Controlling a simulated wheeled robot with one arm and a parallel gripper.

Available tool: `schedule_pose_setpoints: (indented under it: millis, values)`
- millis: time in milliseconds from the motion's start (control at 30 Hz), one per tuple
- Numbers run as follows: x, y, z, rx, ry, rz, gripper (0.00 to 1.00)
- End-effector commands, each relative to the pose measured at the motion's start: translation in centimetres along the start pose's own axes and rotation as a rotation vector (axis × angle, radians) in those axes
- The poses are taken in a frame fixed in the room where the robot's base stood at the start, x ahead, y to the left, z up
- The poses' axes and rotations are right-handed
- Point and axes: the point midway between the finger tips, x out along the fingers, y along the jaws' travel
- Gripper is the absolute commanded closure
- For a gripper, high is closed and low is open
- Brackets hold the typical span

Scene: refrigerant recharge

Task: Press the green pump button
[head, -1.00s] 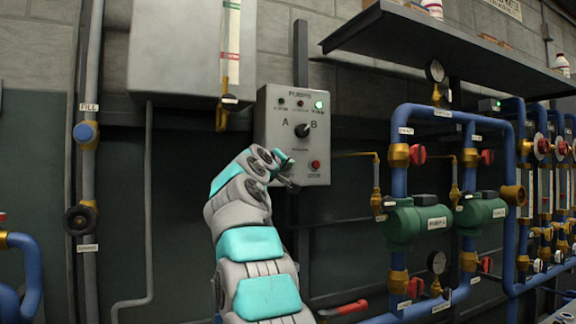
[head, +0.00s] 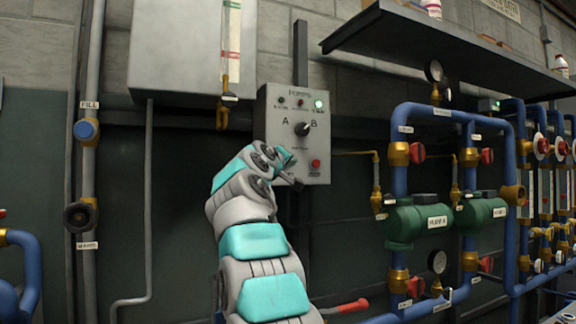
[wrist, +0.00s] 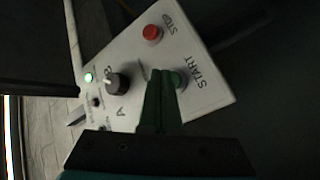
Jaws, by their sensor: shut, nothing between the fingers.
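The grey pump control box (head: 292,130) is on the wall, and it also fills the middle of the wrist view (wrist: 207,100). In the wrist view the green START button (wrist: 181,79) shows partly behind my fingertips. My gripper (wrist: 160,76) is shut and empty, with its tips at or just in front of that button. I cannot tell whether they touch it. In the head view my gripper (head: 291,180) is at the lower left of the box, and my arm hides the green button there.
A red STOP button (wrist: 152,33) is close to my fingers. The A/B selector knob (wrist: 116,85) and a lit green lamp (wrist: 88,77) are also on the box. Blue pipes (head: 399,180) and green pumps (head: 418,220) stand to the right.

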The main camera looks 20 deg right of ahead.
Motion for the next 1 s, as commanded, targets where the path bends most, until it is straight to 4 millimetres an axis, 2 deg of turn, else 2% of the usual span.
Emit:
schedule_pose_setpoints:
  millis: [600,1000]
  values:
    - [-3.4,2.4,2.5,0.003,0.001,0.002,1.00]
    - [-3.5,2.6,2.5,0.001,0.000,0.001,1.00]
